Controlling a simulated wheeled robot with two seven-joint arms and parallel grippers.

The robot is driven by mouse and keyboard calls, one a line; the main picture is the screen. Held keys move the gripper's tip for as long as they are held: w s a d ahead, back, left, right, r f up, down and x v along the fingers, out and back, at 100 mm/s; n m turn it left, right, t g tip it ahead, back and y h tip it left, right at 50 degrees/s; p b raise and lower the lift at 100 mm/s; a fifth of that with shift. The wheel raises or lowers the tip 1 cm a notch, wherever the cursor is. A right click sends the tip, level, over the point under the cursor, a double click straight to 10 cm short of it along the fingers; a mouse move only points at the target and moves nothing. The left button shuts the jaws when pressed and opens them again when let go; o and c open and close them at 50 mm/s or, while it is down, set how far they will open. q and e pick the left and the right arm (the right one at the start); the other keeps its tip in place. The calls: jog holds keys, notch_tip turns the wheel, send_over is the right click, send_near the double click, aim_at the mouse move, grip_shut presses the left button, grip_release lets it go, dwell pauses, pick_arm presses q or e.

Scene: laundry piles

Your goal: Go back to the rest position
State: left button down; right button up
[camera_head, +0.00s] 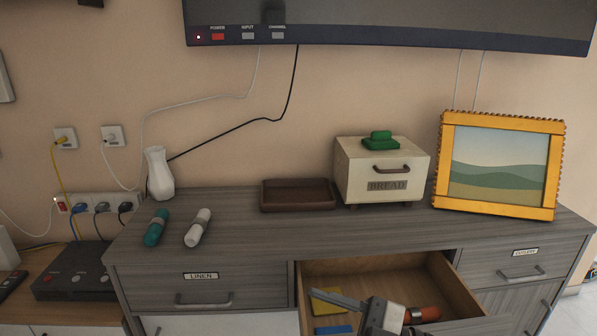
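My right gripper (375,314), as it seems from the direction it comes in, shows at the bottom centre, over the open drawer (445,275). A long grey finger-like part points to the upper left, and the rest is cut off by the lower edge. I cannot tell whether it is open or shut. My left gripper is not in view. In the drawer lie a yellow flat item (328,302), a blue item (333,330) and an orange-red roll (428,313) beside the gripper.
The grey dresser (240,225) carries a white vase (159,173), a teal roll (156,228), a white roll (198,228), a brown tray (298,207), a bread box (345,170) with a green item (380,142) on top, and a yellow-framed picture (499,168). The linen drawer (200,276) is shut.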

jog(key=w+d+f+m+t+h, duration=0.1)
jog(key=d+f+m+t+h, duration=0.2)
jog(key=m+t, duration=0.35)
jog(key=d+m+t+h, duration=0.3)
jog(key=m+t+h, duration=0.2)
jog(key=m, duration=0.2)
pick_arm(q)
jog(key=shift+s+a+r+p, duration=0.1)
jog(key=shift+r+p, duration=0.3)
jog(key=shift+p, duration=0.5)
pick_arm(e)
jog(key=s+d+f+m+g+h, duration=0.2)
jog(key=s+f+m+g+h, duration=0.1)
jog(key=f, duration=0.4)
jog(key=s+d+f+m+g+h, duration=0.2)
jog(key=s+f+h, duration=0.3)
jog(key=s+f, duration=0.3)
jog(key=shift+s+d+f+m+g, duration=0.2)
jog(key=shift+d+m+g, duration=0.2)
jog(key=shift+m+g, duration=0.3)
